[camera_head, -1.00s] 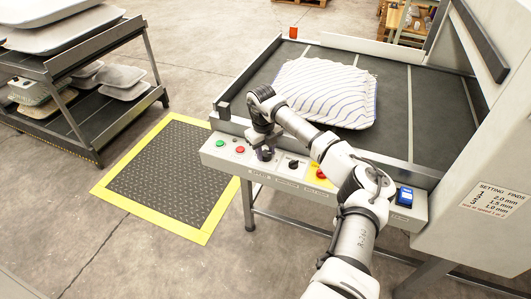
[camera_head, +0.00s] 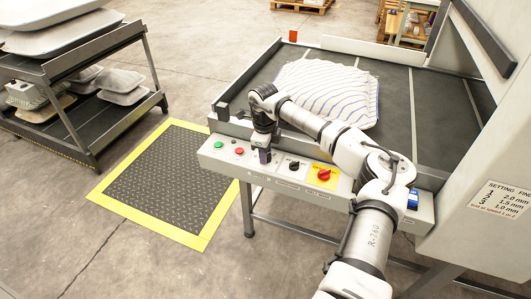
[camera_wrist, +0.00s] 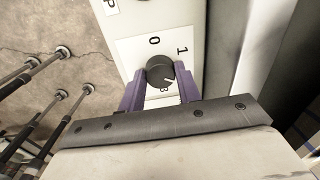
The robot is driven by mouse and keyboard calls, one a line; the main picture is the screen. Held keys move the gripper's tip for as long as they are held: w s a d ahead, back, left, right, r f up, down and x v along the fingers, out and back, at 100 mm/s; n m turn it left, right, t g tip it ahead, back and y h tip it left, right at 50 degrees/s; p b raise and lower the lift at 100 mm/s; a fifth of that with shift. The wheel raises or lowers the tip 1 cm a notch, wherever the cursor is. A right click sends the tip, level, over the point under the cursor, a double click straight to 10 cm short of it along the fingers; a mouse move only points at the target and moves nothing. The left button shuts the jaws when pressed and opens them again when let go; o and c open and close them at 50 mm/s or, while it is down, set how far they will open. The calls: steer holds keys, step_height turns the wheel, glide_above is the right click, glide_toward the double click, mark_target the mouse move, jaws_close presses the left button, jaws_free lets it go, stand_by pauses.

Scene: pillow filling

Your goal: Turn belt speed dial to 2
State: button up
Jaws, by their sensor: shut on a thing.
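The belt speed dial (camera_wrist: 160,71) is a dark round knob on a white plate, seen in the wrist view. The figures 0 and 1 are readable above it. A small light mark and a figure, perhaps 3, show at its lower edge; the 2 is not readable. My gripper (camera_wrist: 159,80) has its purple fingers on both sides of the knob and is shut on it. In the head view my gripper (camera_head: 264,155) reaches down to the control panel (camera_head: 208,150) and hides the dial.
A green button (camera_head: 218,144) and a red button (camera_head: 239,151) sit left of my gripper. A black knob (camera_head: 293,164) and a red knob on yellow (camera_head: 323,174) sit to its right. A striped pillow (camera_head: 330,88) lies on the belt (camera_head: 400,95) behind. A settings sign (camera_head: 500,208) is at right.

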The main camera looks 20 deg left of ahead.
stand_by(0.4)
steer(key=o, duration=1)
steer(key=shift+r, duration=0.1)
steer(key=r, duration=0.4)
steer(key=r+b, duration=0.1)
steer(key=r, duration=0.8)
steer(key=shift+s+r+b, duration=0.35)
steer(key=shift+s, duration=0.05)
